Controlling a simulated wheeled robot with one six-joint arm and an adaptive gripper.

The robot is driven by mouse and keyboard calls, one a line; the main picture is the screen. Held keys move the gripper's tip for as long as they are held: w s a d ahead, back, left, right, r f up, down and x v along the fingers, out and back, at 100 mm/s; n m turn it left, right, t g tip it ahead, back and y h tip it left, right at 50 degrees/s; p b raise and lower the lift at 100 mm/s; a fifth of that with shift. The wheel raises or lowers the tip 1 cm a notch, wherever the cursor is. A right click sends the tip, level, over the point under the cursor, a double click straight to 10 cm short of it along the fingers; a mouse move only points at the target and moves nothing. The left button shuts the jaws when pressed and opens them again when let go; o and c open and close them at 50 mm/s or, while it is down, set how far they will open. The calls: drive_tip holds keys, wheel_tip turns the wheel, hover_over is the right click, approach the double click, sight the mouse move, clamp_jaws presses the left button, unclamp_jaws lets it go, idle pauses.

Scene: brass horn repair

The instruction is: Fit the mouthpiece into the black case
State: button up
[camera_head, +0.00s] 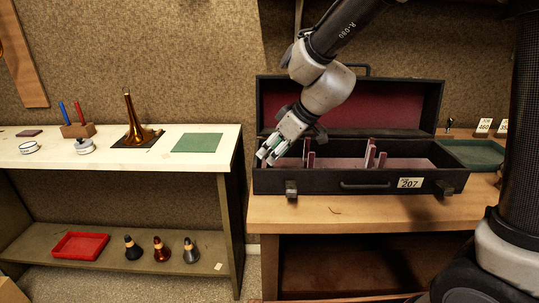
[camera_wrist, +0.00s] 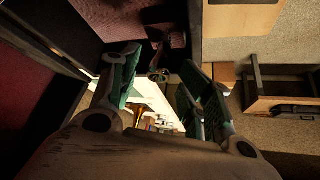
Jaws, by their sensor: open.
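The black case (camera_head: 335,182) stands open on the wooden bench, its red-lined lid (camera_head: 385,108) raised at the back. Upright dividers (camera_head: 370,155) stand inside. My gripper (camera_head: 268,155) is open and points down over the left end of the case. In the wrist view its green-padded fingers (camera_wrist: 160,65) are apart. A small dark metallic thing (camera_wrist: 158,74) shows between the fingertips, by the case's dark wall; I cannot tell whether it is the mouthpiece or part of the case. I cannot surely make out the mouthpiece in the head view.
A green tray (camera_head: 475,153), number cards (camera_head: 484,125) and a small upright thing (camera_head: 449,123) are right of the case. The left bench holds a brass horn bell (camera_head: 133,125) and a green mat (camera_head: 198,142). A red tray (camera_head: 80,246) and several mutes sit on the lower shelf.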

drive_tip(key=v, duration=0.9)
drive_tip(key=shift+r, duration=0.2)
